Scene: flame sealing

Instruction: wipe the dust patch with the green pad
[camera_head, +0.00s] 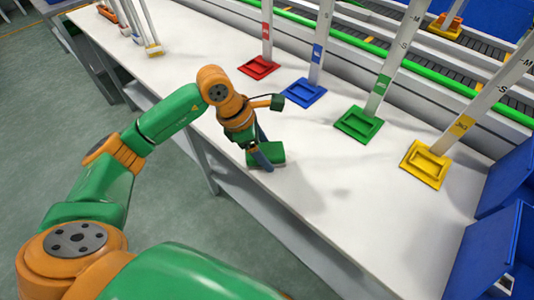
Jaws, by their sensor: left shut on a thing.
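My left arm reaches in from the left over the white table. My left gripper (259,151) points down near the table's front edge, shut on the green pad (268,155). The pad is at or just above the table surface; I cannot tell whether it touches. A strip of dark blue shows beside it at the gripper. Faint grey smudges show on the white table to the right of the pad; I cannot tell dust from shadow there. My right gripper is not in view.
On the table (400,225), posts stand in a red base (259,67), a blue base (304,93), a green base (358,124) and a yellow base (424,164). Blue bins (487,250) stand at the right. A conveyor with a green rail runs behind. The front right tabletop is clear.

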